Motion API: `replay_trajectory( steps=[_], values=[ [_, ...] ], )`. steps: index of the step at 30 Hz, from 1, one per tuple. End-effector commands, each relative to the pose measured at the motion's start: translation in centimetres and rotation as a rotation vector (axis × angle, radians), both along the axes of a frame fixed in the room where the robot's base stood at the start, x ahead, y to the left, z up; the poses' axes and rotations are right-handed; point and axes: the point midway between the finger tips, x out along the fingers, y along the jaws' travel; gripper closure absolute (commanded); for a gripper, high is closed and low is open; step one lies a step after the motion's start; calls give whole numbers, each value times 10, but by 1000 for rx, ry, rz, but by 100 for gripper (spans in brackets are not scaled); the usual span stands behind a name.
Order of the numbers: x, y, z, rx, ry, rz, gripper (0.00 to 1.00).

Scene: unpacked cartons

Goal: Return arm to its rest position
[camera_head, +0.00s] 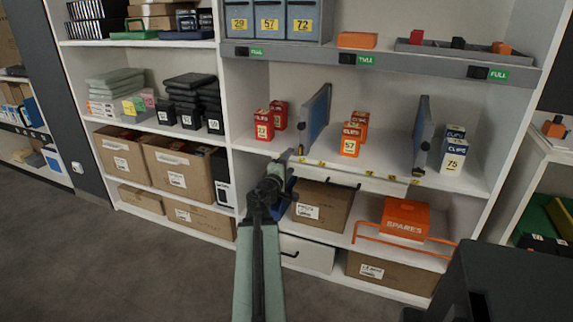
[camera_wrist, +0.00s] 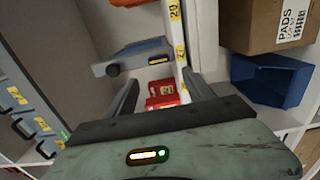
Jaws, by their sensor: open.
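My arm reaches forward from the bottom of the head view. My gripper (camera_head: 284,160) is at the front of the shelving, near the edge of the middle shelf (camera_head: 385,178) and below the red CLIPS boxes (camera_head: 263,125). In the wrist view my gripper (camera_wrist: 160,80) has its two fingers apart, with nothing held between them. The red boxes (camera_wrist: 162,88) show beyond the gap between the fingers. From these views I cannot tell whether the fingers touch the shelf edge.
Blue dividers (camera_head: 316,115) (camera_head: 421,135) part the red, orange (camera_head: 350,140) and blue-white boxes (camera_head: 453,152). A blue bin (camera_wrist: 270,80) and a carton (camera_head: 320,205) are below the shelf edge. An orange SPARES box (camera_head: 405,218) stands lower right. Open floor (camera_head: 110,255) lies at left.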

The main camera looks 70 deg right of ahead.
Motion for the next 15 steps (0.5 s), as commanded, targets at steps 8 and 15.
replay_trajectory(
  steps=[8,15],
  values=[
    [-6,-3,0,0,0,-8,38],
    [122,48,0,0,0,176,38]
  ],
)
